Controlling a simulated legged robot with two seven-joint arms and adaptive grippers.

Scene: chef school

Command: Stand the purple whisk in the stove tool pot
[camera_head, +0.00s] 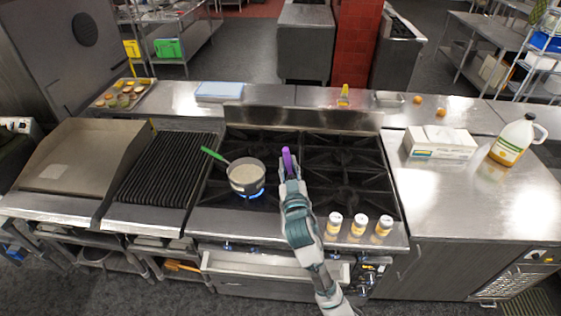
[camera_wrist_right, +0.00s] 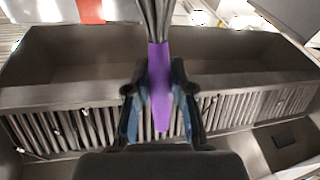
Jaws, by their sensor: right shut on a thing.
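The purple whisk (camera_head: 287,157) is held in my right gripper (camera_head: 290,176) over the middle of the stove. In the head view only a short purple piece shows beyond the fingers; its wires cannot be made out. In the right wrist view the purple handle (camera_wrist_right: 159,80) lies between both fingers of my gripper (camera_wrist_right: 159,98), with the grey wires running up out of the top edge. A pot with a green handle (camera_head: 246,177) and pale contents stands on a lit burner just left of my gripper. I cannot tell a separate tool pot. My left gripper is not in view.
Black burner grates (camera_head: 345,170) lie right of my gripper. Several white-capped shakers (camera_head: 359,225) line the stove's front edge. A white box (camera_head: 440,142) and a jug (camera_head: 512,142) stand on the right counter. A ribbed grill (camera_head: 168,168) lies left of the burners.

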